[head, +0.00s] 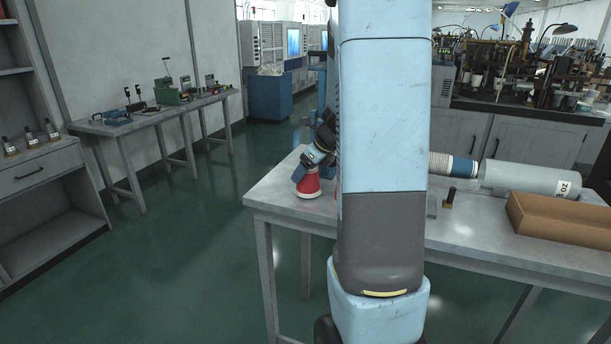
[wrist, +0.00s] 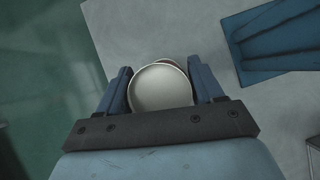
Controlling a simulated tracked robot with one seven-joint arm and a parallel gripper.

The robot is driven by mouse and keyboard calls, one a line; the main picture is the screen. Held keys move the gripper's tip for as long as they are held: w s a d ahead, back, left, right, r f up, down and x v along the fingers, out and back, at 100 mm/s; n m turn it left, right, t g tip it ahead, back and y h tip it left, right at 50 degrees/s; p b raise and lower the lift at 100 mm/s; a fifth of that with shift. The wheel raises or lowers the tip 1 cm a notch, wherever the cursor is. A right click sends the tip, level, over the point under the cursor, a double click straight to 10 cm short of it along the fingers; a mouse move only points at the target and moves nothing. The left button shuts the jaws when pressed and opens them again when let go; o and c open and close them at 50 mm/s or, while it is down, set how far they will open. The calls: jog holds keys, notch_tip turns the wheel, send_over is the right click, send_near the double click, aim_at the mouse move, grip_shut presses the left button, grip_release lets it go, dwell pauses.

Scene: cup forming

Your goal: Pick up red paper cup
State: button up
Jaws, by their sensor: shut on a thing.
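The red paper cup (head: 308,187) is at the left end of the metal table in the head view, with its wide end down and a pale rim at the bottom. My gripper (head: 304,171) is at the cup from above and behind. In the wrist view a round, pale cup end (wrist: 160,88) sits between the two blue fingers of my gripper (wrist: 160,92), which are shut on it. A small reddish edge shows behind it. I cannot tell whether the cup touches the table. My arm hides the middle of the table in the head view.
The metal table (head: 470,231) also bears a stack of cups (head: 452,164), a grey cylinder (head: 528,180), a brown open box (head: 562,220) and a small dark upright piece (head: 449,198). A blue ribbed object (wrist: 275,40) lies right of the gripper in the wrist view. Green floor lies left.

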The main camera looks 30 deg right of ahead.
notch_tip(320, 180, up, 3)
jog(key=shift+s+d, duration=0.1)
jog(key=s+d+r, duration=0.8)
jog(key=s+r, duration=0.1)
jog(key=s, duration=0.2)
jog(key=shift+d+r, duration=0.2)
jog(key=shift+d, duration=0.05)
jog(key=shift+a, duration=0.1)
